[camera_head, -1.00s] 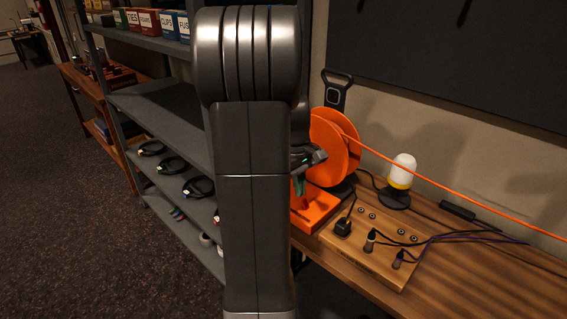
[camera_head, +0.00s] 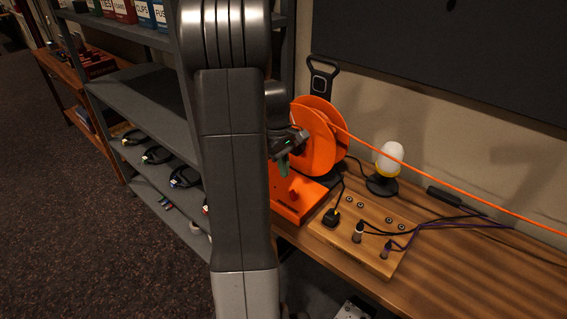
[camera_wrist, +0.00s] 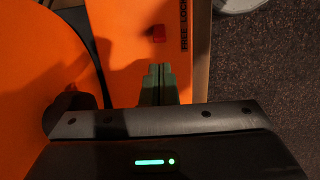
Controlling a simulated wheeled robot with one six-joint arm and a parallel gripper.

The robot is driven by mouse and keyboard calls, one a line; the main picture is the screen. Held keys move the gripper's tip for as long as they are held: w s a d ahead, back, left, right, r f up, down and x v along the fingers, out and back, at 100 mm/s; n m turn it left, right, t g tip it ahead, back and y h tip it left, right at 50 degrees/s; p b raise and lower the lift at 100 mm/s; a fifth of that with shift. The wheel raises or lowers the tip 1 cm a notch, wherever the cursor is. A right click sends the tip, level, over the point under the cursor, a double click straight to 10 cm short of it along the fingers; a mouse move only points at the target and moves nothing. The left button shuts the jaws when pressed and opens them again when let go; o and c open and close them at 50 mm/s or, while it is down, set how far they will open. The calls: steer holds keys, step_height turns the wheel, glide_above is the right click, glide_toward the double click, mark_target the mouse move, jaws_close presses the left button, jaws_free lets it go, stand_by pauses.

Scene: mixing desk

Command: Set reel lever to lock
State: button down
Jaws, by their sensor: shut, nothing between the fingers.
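The orange cable reel (camera_head: 325,150) stands on an orange base (camera_head: 309,203) at the back of the wooden desk. A small red lever (camera_wrist: 158,33) stands up from the base; it also shows in the head view (camera_head: 293,194). In the wrist view it lies beside the FREE end of a FREE/LOCK label (camera_wrist: 184,25). My gripper (camera_wrist: 160,68) has its green fingers together, with nothing between them, and appears apart from the lever. In the head view my gripper (camera_head: 284,172) hangs over the base beside the reel, partly behind my arm.
A wooden panel box (camera_head: 340,240) with plugged cables stands right of the base. A white lamp (camera_head: 389,158) and the taut orange cable (camera_head: 440,183) are behind it. Grey shelves (camera_head: 140,95) stand at left. The right part of the desk is mostly clear.

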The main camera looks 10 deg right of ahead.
mark_target(292, 190)
steer(key=f, duration=0.6)
steer(key=shift+s+d, duration=0.25)
steer(key=shift+s, duration=0.1)
steer(key=shift+s+d+r+t+y+b, duration=0.15)
steer(key=shift+s+d+t+y+b, duration=0.1)
steer(key=shift+t+y+b, duration=0.25)
steer(key=shift+s+t, duration=0.1)
steer(key=shift+t, duration=0.3)
steer(key=shift+s+d+t+y+b, duration=0.25)
steer(key=shift+t+y+b, duration=0.25)
steer(key=shift+b, duration=0.4)
steer(key=t+y+b, duration=0.1)
steer(key=b, duration=0.1)
steer(key=s+d+t+b, duration=0.1)
steer(key=b, duration=0.2)
steer(key=t+y+b, duration=0.1)
steer(key=b, duration=0.2)
steer(key=shift+s+d+y, duration=0.15)
steer(key=shift+s+y, duration=0.1)
steer(key=shift+y, duration=0.05)
steer(key=shift+r+p, duration=0.5)
steer(key=shift+w, duration=0.1)
steer(key=shift+r, duration=0.1)
